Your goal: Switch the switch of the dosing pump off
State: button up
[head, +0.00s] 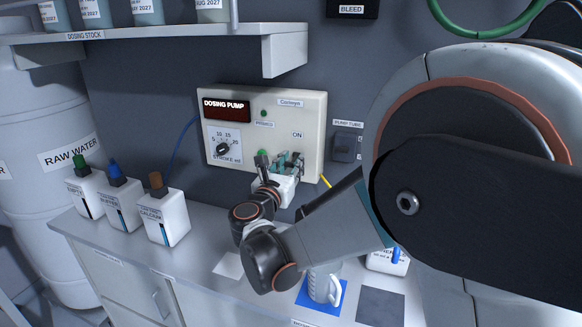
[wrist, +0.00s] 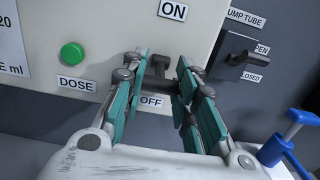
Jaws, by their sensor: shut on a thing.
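The dosing pump (head: 312,110) is a cream box on the back wall, with a red name display and a stroke dial. Its face also fills the upper left of the wrist view (wrist: 105,28). My gripper (head: 288,163) is at the lower right of that face, below the ON label. In the wrist view my gripper (wrist: 163,75) has its teal-padded fingers on either side of the dark switch (wrist: 159,66), shut on it. The ON label (wrist: 173,10) is above and the OFF label (wrist: 151,102) is just below. The fingers partly hide the switch, so I cannot tell its setting.
A green DOSE button (wrist: 72,54) is left of my fingers. A dark pump tube valve (head: 345,148) is on the wall at right. White bottles (head: 166,218) stand at left on the counter; a clear jug (head: 322,286) stands on a blue mat in front.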

jog(key=f+t+b, duration=0.1)
jog(key=t+b, duration=0.1)
jog(key=b, duration=0.1)
jog(key=shift+w+f+h, duration=0.1)
jog(key=shift+f+h, duration=0.2)
jog(key=shift+w+t+h+b, duration=0.1)
jog(key=shift+t+h+b, duration=0.2)
jog(key=shift+t+b, duration=0.65)
jog(key=o, duration=1.1)
jog(key=v, duration=1.2)
jog(key=shift+r, duration=0.1)
